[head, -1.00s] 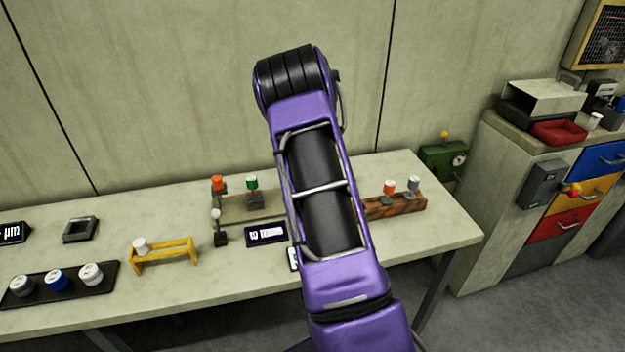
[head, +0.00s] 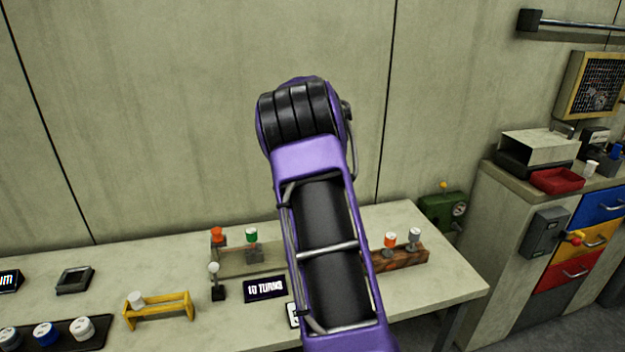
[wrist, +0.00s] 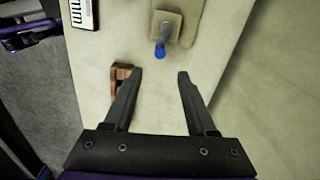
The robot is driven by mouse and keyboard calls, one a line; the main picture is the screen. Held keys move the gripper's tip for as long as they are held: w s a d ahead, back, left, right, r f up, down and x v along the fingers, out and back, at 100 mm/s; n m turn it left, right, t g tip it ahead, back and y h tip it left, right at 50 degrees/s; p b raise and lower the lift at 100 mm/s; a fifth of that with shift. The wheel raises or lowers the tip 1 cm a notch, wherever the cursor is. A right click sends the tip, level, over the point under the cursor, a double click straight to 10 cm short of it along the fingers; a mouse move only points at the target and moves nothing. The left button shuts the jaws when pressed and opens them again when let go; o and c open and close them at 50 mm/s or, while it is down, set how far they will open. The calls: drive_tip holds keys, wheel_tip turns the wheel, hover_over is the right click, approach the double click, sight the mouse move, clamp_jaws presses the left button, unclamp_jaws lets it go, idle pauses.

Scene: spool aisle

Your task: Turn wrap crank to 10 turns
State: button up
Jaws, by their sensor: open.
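In the wrist view my gripper (wrist: 160,75) is open and empty, its two dark fingers spread apart. Just beyond the fingertips, about midway between them, is a blue-tipped grey handle (wrist: 160,50) on a beige plate (wrist: 187,20). It looks like the crank, but I cannot be sure. It does not appear to touch either finger. In the head view my purple arm covers that spot, and my gripper is hidden. A dark sign (head: 265,288) beside the arm reads "10 TURNS".
A wooden block (wrist: 117,78) lies by the left finger; a wooden rack (head: 402,259) with two spools stands right of my arm.

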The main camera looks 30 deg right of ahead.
drive_tip(key=shift+r, duration=2.4)
